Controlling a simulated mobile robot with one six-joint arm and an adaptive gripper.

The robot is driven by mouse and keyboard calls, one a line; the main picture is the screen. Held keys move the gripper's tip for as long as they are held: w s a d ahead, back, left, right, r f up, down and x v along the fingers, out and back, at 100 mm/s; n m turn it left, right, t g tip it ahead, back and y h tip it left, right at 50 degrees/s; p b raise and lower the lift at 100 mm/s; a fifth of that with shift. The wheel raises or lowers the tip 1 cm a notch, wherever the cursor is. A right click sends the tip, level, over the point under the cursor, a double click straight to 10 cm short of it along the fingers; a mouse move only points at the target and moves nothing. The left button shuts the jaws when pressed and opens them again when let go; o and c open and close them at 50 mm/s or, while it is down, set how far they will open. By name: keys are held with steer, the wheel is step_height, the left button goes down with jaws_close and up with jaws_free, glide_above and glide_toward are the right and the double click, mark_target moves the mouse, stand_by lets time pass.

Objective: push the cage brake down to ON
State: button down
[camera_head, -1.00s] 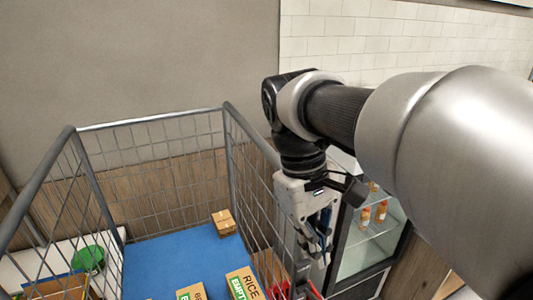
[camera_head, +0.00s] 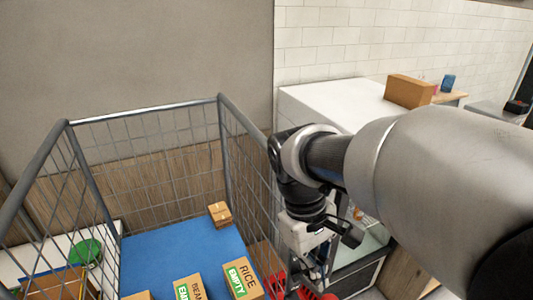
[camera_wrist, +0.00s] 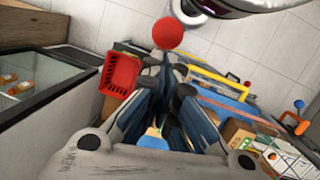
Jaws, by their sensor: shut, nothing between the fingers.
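The wire cage (camera_head: 148,109) with a blue floor stands on the left in the head view. My gripper (camera_wrist: 165,66) points down just outside its right side, fingers together with nothing between them. Its body also shows in the head view (camera_head: 306,236), where the fingertips are hard to make out. In the wrist view a red ball knob (camera_wrist: 167,33) lies just beyond the fingertips; I cannot tell whether they touch. A yellow bar (camera_wrist: 217,80) is to its right. No ON marking is readable, and I cannot tell for certain which part is the brake.
Boxes, one a RICE box (camera_head: 242,279), lie inside the cage. A red basket (camera_wrist: 122,73) is left of the fingers. A glass-front fridge (camera_wrist: 35,85) stands close by. A white counter (camera_head: 330,98) with a cardboard box (camera_head: 409,91) runs along the wall.

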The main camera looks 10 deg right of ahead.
steer(key=shift+s+f, duration=0.1)
steer(key=shift+f, duration=0.35)
steer(key=shift+d+f+b, duration=0.1)
steer(key=shift+b, duration=0.25)
